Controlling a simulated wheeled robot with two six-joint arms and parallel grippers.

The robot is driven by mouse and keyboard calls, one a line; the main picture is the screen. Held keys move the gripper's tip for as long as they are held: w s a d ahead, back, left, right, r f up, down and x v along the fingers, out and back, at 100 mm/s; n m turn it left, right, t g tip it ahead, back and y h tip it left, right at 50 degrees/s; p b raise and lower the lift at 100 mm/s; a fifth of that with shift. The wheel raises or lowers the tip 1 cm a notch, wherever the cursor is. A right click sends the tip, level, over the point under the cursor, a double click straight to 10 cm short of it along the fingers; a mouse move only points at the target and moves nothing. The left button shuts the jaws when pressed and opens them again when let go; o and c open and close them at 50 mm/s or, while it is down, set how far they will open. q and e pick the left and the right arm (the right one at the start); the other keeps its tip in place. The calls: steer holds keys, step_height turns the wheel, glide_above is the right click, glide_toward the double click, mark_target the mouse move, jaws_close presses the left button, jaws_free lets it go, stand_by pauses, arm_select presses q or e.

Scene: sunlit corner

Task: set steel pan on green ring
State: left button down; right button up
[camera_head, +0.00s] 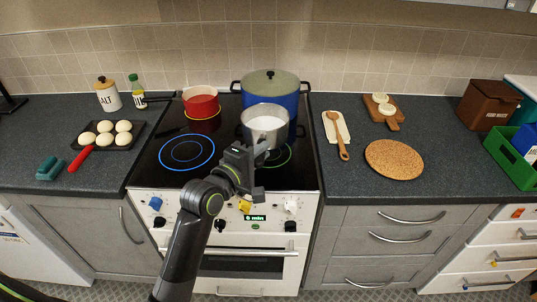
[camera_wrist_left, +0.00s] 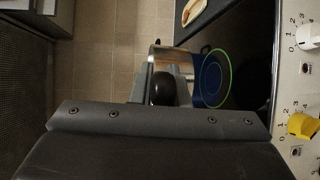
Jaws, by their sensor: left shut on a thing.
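The steel pan (camera_head: 266,128) is held upright at the middle of the hob, in front of the tall blue pot. My left gripper (camera_head: 250,158) is shut on its handle; in the wrist view the dark handle (camera_wrist_left: 162,90) sits between the fingers, with the shiny pan wall (camera_wrist_left: 178,57) beyond. The green ring (camera_head: 290,158) shows partly on the black hob, just below and right of the pan; the pan and gripper hide the rest. In the wrist view a green ring outline (camera_wrist_left: 230,80) lies right of the pan. My right gripper is not in view.
The blue pot (camera_head: 278,85) stands close behind the pan. A red pot (camera_head: 201,101) is at the back left. The blue ring (camera_head: 187,152) at front left is bare. A wooden spoon (camera_head: 337,132) and cork mat (camera_head: 394,159) lie right of the hob.

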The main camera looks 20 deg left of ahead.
arm_select(q)
steer(key=shift+n+t+y, duration=0.3)
steer(key=shift+y, duration=0.1)
steer(key=shift+w+d+f+b, duration=0.15)
steer(key=shift+w+f, duration=0.35)
steer(key=shift+f, duration=0.85)
steer(key=shift+w+d+f+b, duration=0.1)
steer(key=shift+w+f, duration=0.45)
steer(key=shift+f, duration=0.85)
steer(key=shift+w+d+f+b, duration=0.15)
steer(key=shift+w+f, duration=0.35)
steer(key=shift+f, duration=0.85)
steer(key=c, duration=1.8)
jaws_free()
steer(key=shift+f, duration=0.25)
steer(key=shift+c, duration=0.2)
steer(key=o, duration=0.4)
steer(key=shift+s, duration=0.1)
steer(key=shift+o, duration=0.2)
steer(key=shift+r, duration=0.15)
